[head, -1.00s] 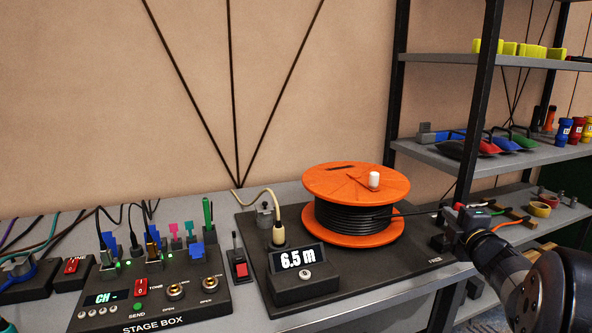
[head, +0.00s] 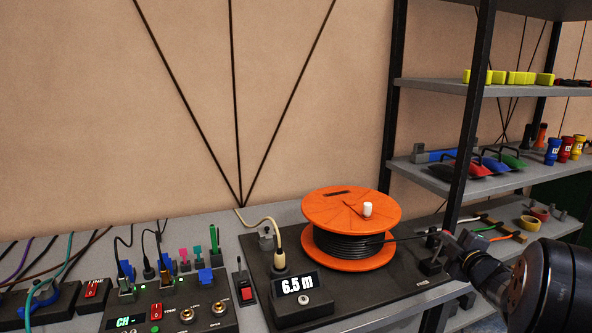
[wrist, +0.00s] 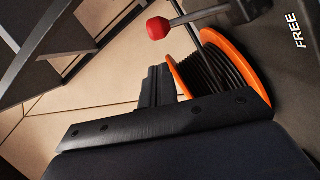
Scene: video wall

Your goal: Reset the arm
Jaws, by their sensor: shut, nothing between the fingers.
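My gripper (head: 449,247) is at the lower right in the head view, by the right end of the black reel base (head: 395,292). In the wrist view, its dark fingers (wrist: 156,88) are together and empty. A lever with a red knob (wrist: 158,28) shows just beyond them, near the word FREE. I cannot tell whether the gripper touches the lever. The orange cable reel (head: 350,208), wound with black cable, stands left of my gripper. The display (head: 297,285) in front of it reads 6.5 m.
A stage box (head: 170,312) with several plugs is at the lower left. A small box with a red switch (head: 249,289) lies between it and the reel base. A shelf rack (head: 470,130) with coloured items rises behind my arm.

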